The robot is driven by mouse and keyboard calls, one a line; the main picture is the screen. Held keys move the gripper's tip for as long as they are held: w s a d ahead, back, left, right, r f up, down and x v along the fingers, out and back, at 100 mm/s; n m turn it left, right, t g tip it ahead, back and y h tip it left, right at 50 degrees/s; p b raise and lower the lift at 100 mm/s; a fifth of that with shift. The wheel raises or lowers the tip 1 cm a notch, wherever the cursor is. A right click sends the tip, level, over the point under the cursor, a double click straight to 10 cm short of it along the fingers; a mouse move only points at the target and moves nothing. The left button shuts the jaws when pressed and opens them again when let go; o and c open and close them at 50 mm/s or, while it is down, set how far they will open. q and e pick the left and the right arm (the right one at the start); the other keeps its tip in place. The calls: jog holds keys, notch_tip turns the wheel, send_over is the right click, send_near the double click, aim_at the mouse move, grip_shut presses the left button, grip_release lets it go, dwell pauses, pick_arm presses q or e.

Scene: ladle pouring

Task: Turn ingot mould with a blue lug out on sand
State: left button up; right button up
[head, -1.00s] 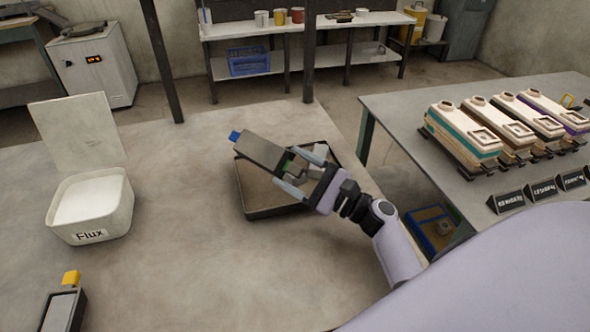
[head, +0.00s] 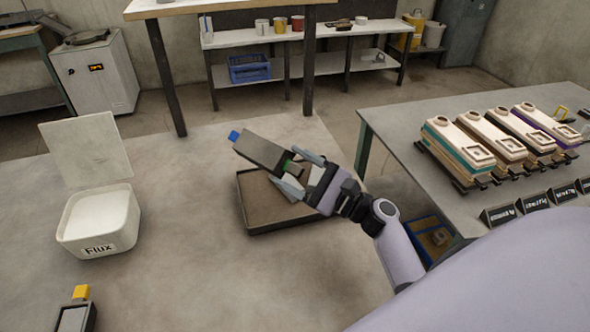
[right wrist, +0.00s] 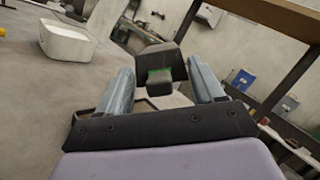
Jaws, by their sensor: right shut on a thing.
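The ingot mould with a blue lug (head: 262,151) is a dark grey bar-shaped block in the head view, its blue lug at the far left end. My right gripper (head: 300,180) is shut on the mould near its other end, where a green patch shows. The mould is held above the dark-rimmed sand tray (head: 250,230) and hides part of it. In the right wrist view the mould (right wrist: 158,60) shows end-on between the fingers. Its cavity cannot be seen clearly. My left gripper is not in view.
A white Flux box (head: 98,243) with a raised lid stands at the left. Another mould with a yellow lug (head: 76,318) lies at the lower left. Several cream moulding boxes (head: 508,148) stand on the right table. The bench between the Flux box and tray is clear.

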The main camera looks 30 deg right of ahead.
jog(key=shift+r, duration=0.65)
jog(key=shift+f, duration=0.1)
